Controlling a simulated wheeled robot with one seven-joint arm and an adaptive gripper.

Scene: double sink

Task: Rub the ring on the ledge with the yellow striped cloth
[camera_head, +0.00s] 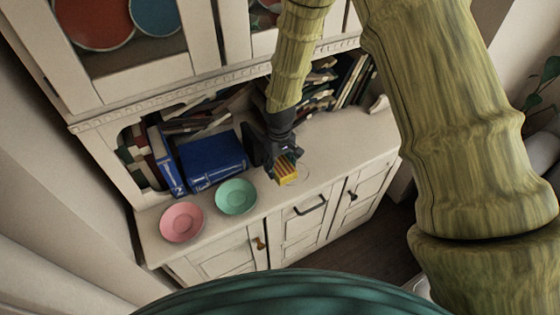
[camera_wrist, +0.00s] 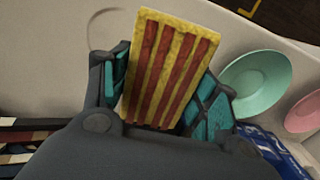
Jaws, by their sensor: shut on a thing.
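The yellow cloth with red stripes (camera_head: 287,171) is a thick pad held in my gripper (camera_head: 283,158) over the white ledge (camera_head: 340,140) of the cabinet. In the wrist view the cloth (camera_wrist: 165,70) stands between the two teal-padded fingers, which are shut on it. The ring (camera_head: 308,174) is a faint outline on the ledge, right at the cloth and partly hidden by it. In the wrist view an arc of the ring (camera_wrist: 92,20) shows beside the cloth. I cannot tell whether the cloth touches the ledge.
A green bowl (camera_head: 236,196) and a pink bowl (camera_head: 182,222) stand left of my gripper. Blue books (camera_head: 212,160) lie behind them. More books (camera_head: 352,80) lean at the back right. The ledge is clear to the right of the cloth. Cabinet doors and drawers are below.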

